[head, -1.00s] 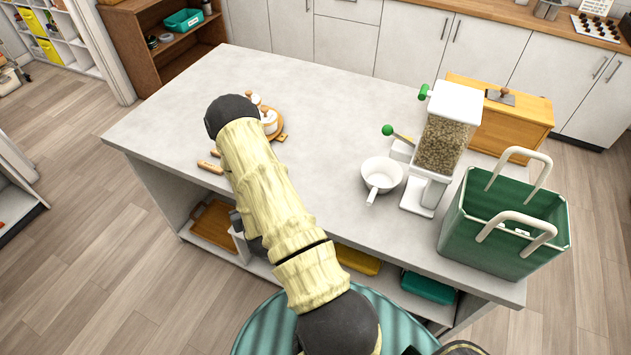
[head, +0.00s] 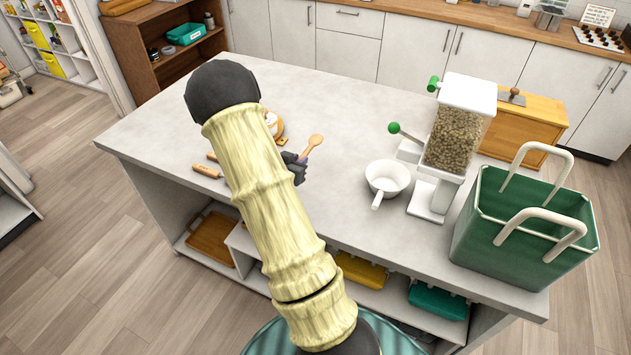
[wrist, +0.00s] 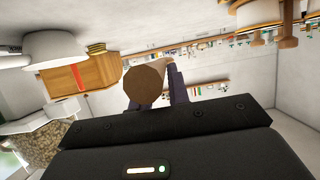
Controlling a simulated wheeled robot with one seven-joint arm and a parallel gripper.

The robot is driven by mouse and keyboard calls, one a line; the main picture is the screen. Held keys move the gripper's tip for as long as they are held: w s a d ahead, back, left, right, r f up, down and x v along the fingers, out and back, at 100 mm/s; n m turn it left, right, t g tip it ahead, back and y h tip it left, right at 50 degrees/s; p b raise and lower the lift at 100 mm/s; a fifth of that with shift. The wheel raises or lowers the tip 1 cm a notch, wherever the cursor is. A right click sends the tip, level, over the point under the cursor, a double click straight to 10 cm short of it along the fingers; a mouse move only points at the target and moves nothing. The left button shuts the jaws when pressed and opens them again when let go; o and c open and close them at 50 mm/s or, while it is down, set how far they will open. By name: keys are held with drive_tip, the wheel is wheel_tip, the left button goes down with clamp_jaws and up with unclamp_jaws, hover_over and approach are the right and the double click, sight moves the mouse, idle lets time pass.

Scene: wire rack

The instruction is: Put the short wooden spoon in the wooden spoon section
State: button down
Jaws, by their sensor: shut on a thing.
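A short wooden spoon (head: 314,142) is held in my dark gripper (head: 298,166) in the head view, bowl pointing up and to the right, above the grey counter. In the wrist view the spoon's round brown bowl (wrist: 145,82) stands up beside a dark finger of my gripper (wrist: 168,92). My gripper is shut on the spoon; the handle is largely hidden. Wooden handles (head: 206,171) lie on the counter left of my arm, partly covered by it. I cannot make out a wooden spoon section in these frames.
A round wooden piece with white items (head: 274,127) is partly behind my arm. A white pan (head: 388,177), a grain dispenser (head: 458,125), a wooden box (head: 530,122) and a green basket (head: 510,228) stand to the right. The counter's back middle (head: 345,105) is clear.

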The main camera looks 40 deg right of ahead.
drive_tip(key=shift+f+p, duration=0.5)
drive_tip(key=shift+f, duration=2.4)
drive_tip(key=shift+f, duration=0.1)
drive_tip(key=shift+f+p, duration=0.45)
drive_tip(key=shift+f, duration=1.55)
drive_tip(key=shift+f, duration=0.15)
drive_tip(key=c, duration=1.3)
unclamp_jaws()
drive_tip(key=shift+c, duration=0.2)
